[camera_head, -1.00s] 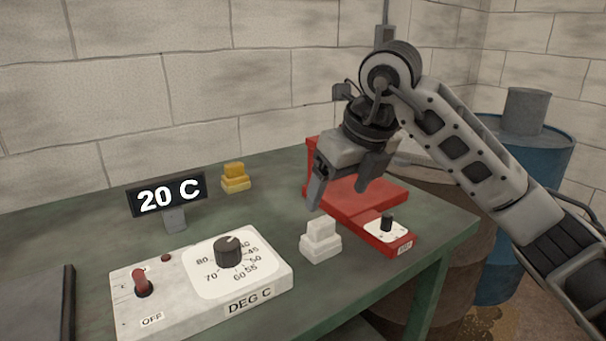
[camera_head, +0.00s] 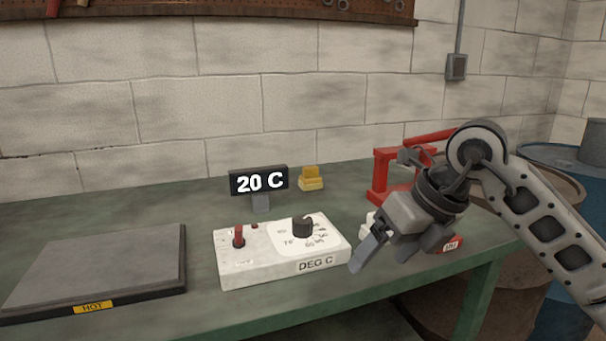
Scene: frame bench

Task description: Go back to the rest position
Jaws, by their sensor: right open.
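My right gripper (camera_head: 388,252) is open and empty. It hangs above the front right part of the green bench, to the right of the white control box. Its arm comes in from the right and covers much of the red device (camera_head: 388,180) behind it. The white control box (camera_head: 235,272) has a red switch, a black knob and the label DEG C. My left gripper is not in view.
A flat grey plate (camera_head: 100,262) marked HOT lies on the left of the green bench (camera_head: 200,318). A yellow stepped block (camera_head: 311,180) stands at the back. A blue barrel (camera_head: 590,165) and a brown barrel stand right of the bench. A tool board hangs on the wall.

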